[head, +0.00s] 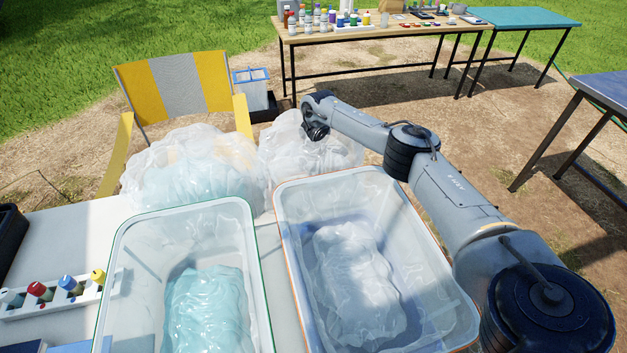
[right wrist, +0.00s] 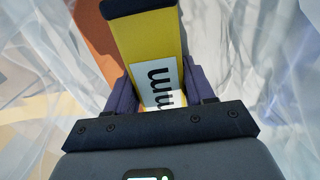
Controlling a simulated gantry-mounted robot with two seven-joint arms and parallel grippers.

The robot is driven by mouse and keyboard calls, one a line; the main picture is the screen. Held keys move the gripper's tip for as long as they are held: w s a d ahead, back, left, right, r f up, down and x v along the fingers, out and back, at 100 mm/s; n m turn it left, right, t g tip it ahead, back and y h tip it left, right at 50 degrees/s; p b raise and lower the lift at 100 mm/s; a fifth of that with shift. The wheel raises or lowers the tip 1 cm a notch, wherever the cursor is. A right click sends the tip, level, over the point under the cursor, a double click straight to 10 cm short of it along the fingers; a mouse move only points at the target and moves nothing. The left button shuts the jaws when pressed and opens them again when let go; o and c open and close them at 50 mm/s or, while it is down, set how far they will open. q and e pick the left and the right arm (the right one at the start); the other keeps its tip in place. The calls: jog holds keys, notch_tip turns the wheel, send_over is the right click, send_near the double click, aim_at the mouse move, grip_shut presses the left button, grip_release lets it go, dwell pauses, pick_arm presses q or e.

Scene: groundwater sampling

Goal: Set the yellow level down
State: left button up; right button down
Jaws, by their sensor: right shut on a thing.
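The yellow level (right wrist: 148,42), with a dark end cap and a white label with black markings, is between the two fingers of my right gripper (right wrist: 157,90) in the right wrist view. The gripper is shut on it. Clear crumpled plastic shows on both sides of the level there. In the head view my right arm reaches over to the clear plastic bag (head: 325,150) behind the bins. The right fingers and the level cannot be made out in that view. My left gripper is in neither view.
Two clear bins, one green-rimmed (head: 118,265) and one orange-rimmed (head: 282,240), hold bagged contents. A larger clear bag (head: 190,180) lies behind them. A white rack (head: 30,310) with coloured-cap bottles is at left. A striped chair (head: 180,85) stands behind.

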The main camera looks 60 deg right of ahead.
jog(key=shift+c, duration=2)
grip_release()
jog(key=shift+f, duration=0.1)
notch_tip(320, 180, up, 11)
jog(key=p, duration=0.8)
jog(key=shift+s+r+p, duration=0.1)
jog(key=shift+r+p, duration=0.55)
